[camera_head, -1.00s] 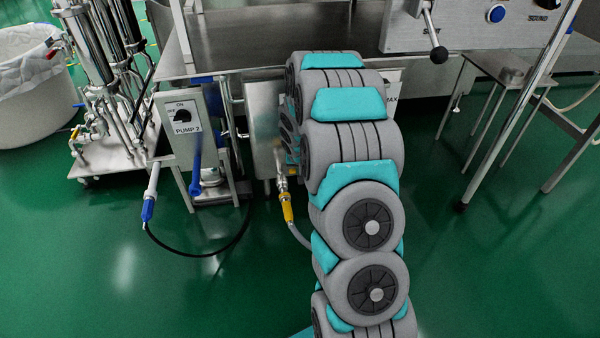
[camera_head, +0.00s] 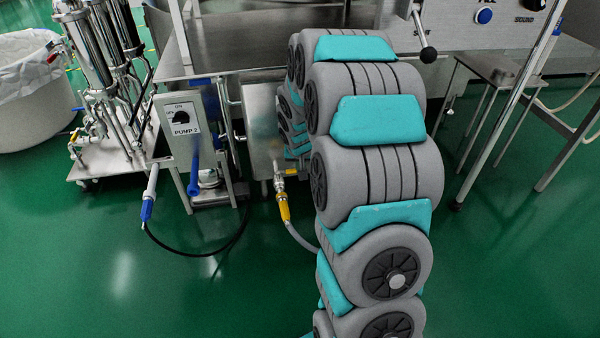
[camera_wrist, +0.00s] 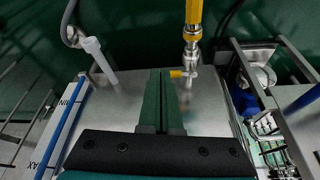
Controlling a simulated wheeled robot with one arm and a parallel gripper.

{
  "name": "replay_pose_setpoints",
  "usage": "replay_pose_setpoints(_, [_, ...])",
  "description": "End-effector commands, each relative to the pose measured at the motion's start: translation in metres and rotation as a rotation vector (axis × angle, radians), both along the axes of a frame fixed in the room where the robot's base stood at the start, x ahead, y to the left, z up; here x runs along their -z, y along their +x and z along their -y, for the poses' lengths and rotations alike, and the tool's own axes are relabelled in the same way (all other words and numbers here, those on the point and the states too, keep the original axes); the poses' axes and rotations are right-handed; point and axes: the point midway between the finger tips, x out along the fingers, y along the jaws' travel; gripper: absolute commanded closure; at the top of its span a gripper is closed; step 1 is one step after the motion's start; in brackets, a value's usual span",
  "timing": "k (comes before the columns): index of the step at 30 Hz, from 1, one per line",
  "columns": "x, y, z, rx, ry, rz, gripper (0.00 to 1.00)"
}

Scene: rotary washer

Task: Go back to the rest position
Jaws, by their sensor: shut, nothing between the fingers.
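My gripper (camera_wrist: 160,76) shows in the wrist view with its two dark green fingers together and nothing between them. It is over a metal box (camera_wrist: 215,112), just left of a metal fitting with a small yellow lever (camera_wrist: 180,73). I cannot tell the gap between fingers and box. In the head view my arm hides the gripper. The same metal box (camera_head: 262,125) shows there left of my arm, with a yellow-handled fitting (camera_head: 283,207) and a grey hose below it.
A PUMP 2 panel (camera_head: 181,118) with a knob stands left of the box. A metal tube rack (camera_head: 105,150) and a white bin (camera_head: 30,100) are further left. A steel side table (camera_head: 500,68) and a slanted post are at right. Green floor is open in front.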

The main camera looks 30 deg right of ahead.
Motion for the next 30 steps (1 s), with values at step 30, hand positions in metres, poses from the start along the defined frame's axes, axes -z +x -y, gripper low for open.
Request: replay_pose_setpoints(30, [-0.180,-0.221,-0.119,-0.262,0.029,-0.327,1.00])
